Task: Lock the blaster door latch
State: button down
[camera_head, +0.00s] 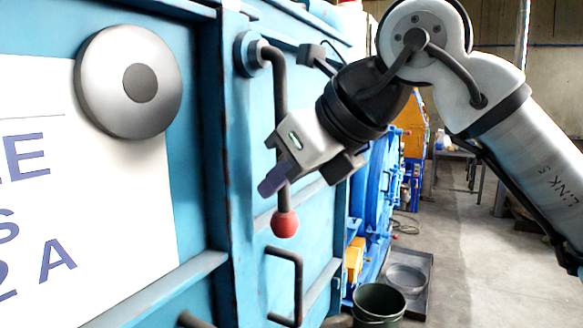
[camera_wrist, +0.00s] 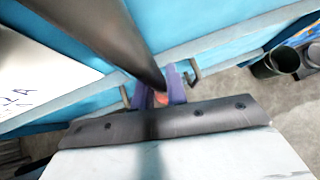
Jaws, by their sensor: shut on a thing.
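The door latch is a dark bent lever (camera_head: 280,108) with a red ball knob (camera_head: 285,224) at its lower end. It hangs down from a round pivot on the blue blaster door (camera_head: 255,180). My gripper (camera_head: 274,182) is shut on the lever a little above the knob. In the wrist view the lever (camera_wrist: 105,35) runs down between the purple fingers (camera_wrist: 159,95) of my gripper, and a bit of the red knob shows between them. The far finger is partly hidden in the head view.
A dark bar handle (camera_head: 297,285) is fixed to the blue housing below the knob. A round grey disc (camera_head: 130,82) and a white sign (camera_head: 60,220) are at left. A dark green bucket (camera_head: 378,302) stands on the floor at right. Open floor lies further right.

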jog(key=shift+s+a, duration=0.2)
jog(key=shift+s, duration=0.2)
jog(key=c, duration=1.4)
grip_release()
jog(key=shift+s, duration=0.1)
jog(key=shift+r, duration=0.1)
jog(key=shift+s+d+r, duration=0.1)
jog(key=shift+d+r, duration=0.15)
jog(key=shift+d, duration=0.05)
jog(key=b+v, duration=0.1)
jog(key=v, duration=1.1)
jog(key=shift+d+r, duration=0.35)
